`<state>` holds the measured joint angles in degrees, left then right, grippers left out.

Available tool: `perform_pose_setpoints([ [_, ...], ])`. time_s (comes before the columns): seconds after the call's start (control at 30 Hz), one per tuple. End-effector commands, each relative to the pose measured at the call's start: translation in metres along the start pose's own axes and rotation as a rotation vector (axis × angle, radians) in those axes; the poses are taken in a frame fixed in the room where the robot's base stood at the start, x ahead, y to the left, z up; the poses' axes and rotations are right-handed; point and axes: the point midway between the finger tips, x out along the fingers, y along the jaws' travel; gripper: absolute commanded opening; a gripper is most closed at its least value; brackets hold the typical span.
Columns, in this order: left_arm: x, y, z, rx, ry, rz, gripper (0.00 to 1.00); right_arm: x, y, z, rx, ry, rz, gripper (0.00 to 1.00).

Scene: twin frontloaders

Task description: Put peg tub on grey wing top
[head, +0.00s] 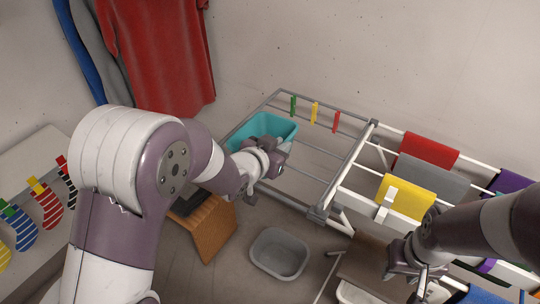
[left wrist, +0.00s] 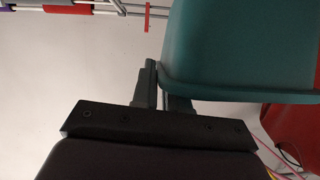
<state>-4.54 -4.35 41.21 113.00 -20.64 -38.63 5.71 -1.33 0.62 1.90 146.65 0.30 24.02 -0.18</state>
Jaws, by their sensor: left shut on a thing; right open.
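The teal peg tub (head: 268,125) is upright over the left end of the grey wing (head: 318,158) of the drying rack. I cannot tell whether it rests on the bars or hangs above them. My left gripper (head: 277,160) is shut on the tub's near right wall. In the left wrist view the tub (left wrist: 240,50) fills the upper right, with its wall between my left fingers (left wrist: 165,95). My arm hides part of the tub and the wing's left side. My right gripper (head: 410,272) is open at the lower right, beside the rack.
Green, yellow and red pegs (head: 314,112) sit on the wing's far bar. Red, grey and yellow cloths (head: 405,198) hang on the white rack. A grey basin (head: 280,254) stands on the floor below. Socks (head: 45,203) lie at left. A red shirt (head: 160,55) hangs behind.

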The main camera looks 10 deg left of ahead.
Motion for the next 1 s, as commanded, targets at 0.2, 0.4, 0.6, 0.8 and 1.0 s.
perform_pose_setpoints([
  [0.2, 0.016, -0.025, 0.018, -0.001, -0.001, 0.001, 0.0, -0.006, 0.0, -0.001, 0.0, -0.001, 0.0, 0.43],
  [0.4, 0.029, -0.023, 0.049, -0.001, -0.001, 0.002, 0.0, -0.008, 0.0, -0.001, 0.0, -0.001, 0.0, 0.43],
  [0.6, 0.031, -0.022, 0.052, 0.001, 0.002, 0.001, 0.0, -0.007, 0.0, -0.001, 0.0, -0.001, 0.0, 0.43],
  [0.8, 0.032, -0.022, 0.054, 0.0, 0.001, 0.001, 0.23, -0.005, 0.0, 0.0, 0.0, -0.001, 0.0, 0.43],
  [1.0, 0.031, -0.022, 0.054, 0.0, 0.001, 0.001, 0.39, -0.005, 0.0, 0.0, 0.0, -0.001, 0.0, 0.43],
])
